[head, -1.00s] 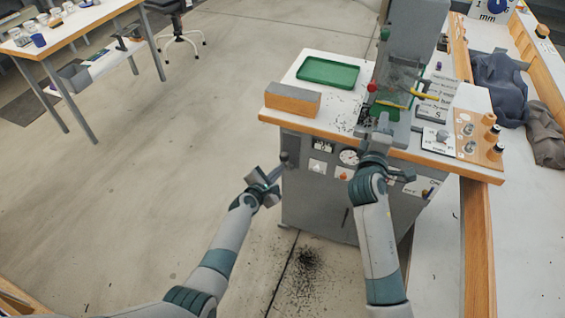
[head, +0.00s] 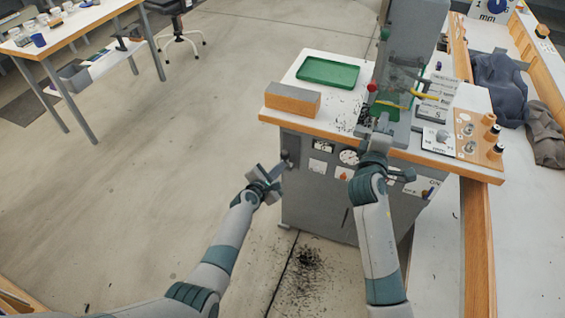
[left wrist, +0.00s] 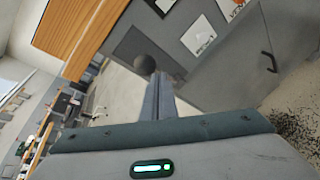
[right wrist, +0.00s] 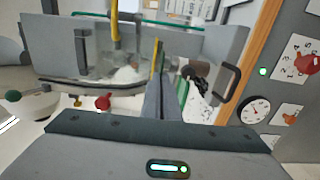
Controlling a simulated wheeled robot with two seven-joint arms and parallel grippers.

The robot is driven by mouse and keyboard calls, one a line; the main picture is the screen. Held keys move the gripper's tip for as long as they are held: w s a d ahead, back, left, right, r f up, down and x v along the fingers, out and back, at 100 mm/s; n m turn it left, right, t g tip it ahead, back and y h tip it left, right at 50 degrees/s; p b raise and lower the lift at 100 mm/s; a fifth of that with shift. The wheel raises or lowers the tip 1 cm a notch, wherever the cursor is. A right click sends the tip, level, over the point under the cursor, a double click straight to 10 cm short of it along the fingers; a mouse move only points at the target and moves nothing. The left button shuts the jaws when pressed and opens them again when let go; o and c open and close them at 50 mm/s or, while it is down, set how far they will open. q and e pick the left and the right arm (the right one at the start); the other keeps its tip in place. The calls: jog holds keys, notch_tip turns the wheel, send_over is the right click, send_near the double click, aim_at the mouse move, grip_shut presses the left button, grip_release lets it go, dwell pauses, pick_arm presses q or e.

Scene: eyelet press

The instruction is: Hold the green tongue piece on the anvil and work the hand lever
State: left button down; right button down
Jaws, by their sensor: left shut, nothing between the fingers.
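The grey press (head: 412,50) stands on the cabinet top, with green material (head: 386,111) at its anvil. My right gripper (head: 381,124) is at the front of the anvil. In the right wrist view its fingers (right wrist: 166,95) are close together around a thin green edge (right wrist: 174,72), which looks like the tongue piece; most of it is hidden. The hand lever's dark ball knob (head: 285,159) is at the cabinet's left side. It also shows in the left wrist view (left wrist: 145,65), just beyond the tips of my left gripper (head: 268,174). That gripper is shut, empty and apart from the knob.
A green tray (head: 328,72) and a wooden-fronted box (head: 292,99) are on the cabinet top (head: 340,100). A clear guard with a yellow edge (head: 426,96) is beside the press. Knobs on a wooden board (head: 478,135) stand at right. The floor left of the cabinet is open.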

pick_arm(q)
jog(key=shift+w+d+r, duration=0.15)
jog(key=shift+w+r, duration=0.1)
jog(key=shift+w, duration=0.25)
jog(key=shift+w+d+r, duration=0.1)
jog(key=shift+w+r, duration=0.15)
jog(key=shift+w, duration=0.2)
dwell(1.2)
jog(key=shift+s, duration=0.15)
dwell(0.5)
jog(key=shift+s+a+f, duration=0.2)
jog(key=shift+s+f, duration=0.1)
jog(key=shift+s, duration=0.3)
jog(key=shift+s+a+f, duration=0.15)
jog(key=shift+s+f, duration=0.2)
jog(key=shift+s, duration=0.2)
jog(key=shift+s+a+f, duration=0.2)
jog(key=shift+s+f, duration=0.1)
jog(key=shift+s, duration=0.3)
jog(key=shift+s, duration=0.1)
jog(key=shift+s+a+f, duration=0.2)
jog(key=shift+s+f, duration=0.2)
jog(key=shift+s, duration=0.3)
jog(key=shift+s+a+f, duration=0.2)
jog(key=shift+s+f, duration=0.15)
jog(key=shift+s, duration=0.35)
jog(key=shift+s+a+f, duration=0.2)
jog(key=shift+s+f, duration=0.2)
jog(key=shift+s, duration=0.3)
jog(key=v, duration=1.2)
